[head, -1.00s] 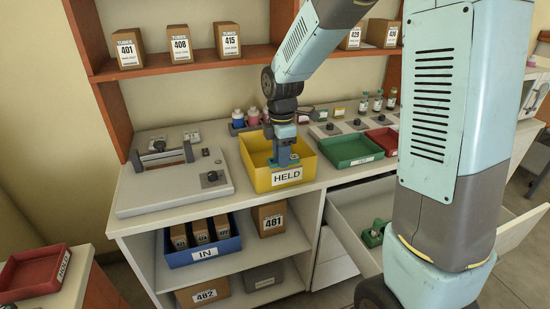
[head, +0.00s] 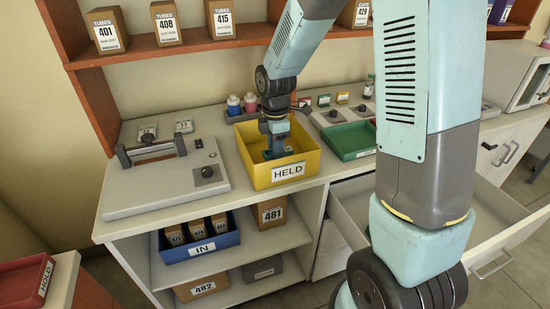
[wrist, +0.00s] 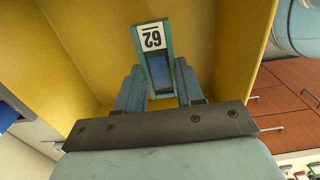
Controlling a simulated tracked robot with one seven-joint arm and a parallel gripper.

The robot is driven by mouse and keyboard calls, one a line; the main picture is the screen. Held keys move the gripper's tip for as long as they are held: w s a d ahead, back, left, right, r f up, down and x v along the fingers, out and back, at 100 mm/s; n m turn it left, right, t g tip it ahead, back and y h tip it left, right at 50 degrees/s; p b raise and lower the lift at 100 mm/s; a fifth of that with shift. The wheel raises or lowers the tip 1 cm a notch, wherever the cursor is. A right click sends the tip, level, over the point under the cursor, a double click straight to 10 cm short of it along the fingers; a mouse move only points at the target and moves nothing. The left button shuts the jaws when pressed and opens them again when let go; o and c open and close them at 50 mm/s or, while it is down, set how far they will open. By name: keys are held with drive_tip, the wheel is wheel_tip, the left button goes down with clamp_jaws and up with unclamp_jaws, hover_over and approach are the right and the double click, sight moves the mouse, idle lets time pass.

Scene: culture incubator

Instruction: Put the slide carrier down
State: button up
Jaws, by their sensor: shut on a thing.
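The slide carrier (wrist: 158,72) is a teal frame with a white label reading 62, upside down in the wrist view. My gripper (head: 275,153) is shut on it, with one finger on each side. The gripper reaches down inside the yellow bin (head: 289,172) marked HELD on the bench. In the wrist view the yellow walls (wrist: 232,45) surround the carrier. In the head view the bin's front wall and the gripper mostly hide the carrier. I cannot tell whether it touches the bin floor.
A green tray (head: 350,141) stands right of the bin, and a grey device with a handle (head: 160,180) stands left. Bottles (head: 234,105) stand behind. A blue IN bin (head: 201,246) is on the shelf below. An open drawer (head: 345,215) juts out at the right.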

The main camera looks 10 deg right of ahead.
drive_tip(key=shift+f, duration=2.15)
drive_tip(key=o, duration=1)
drive_tip(key=shift+f, duration=0.1)
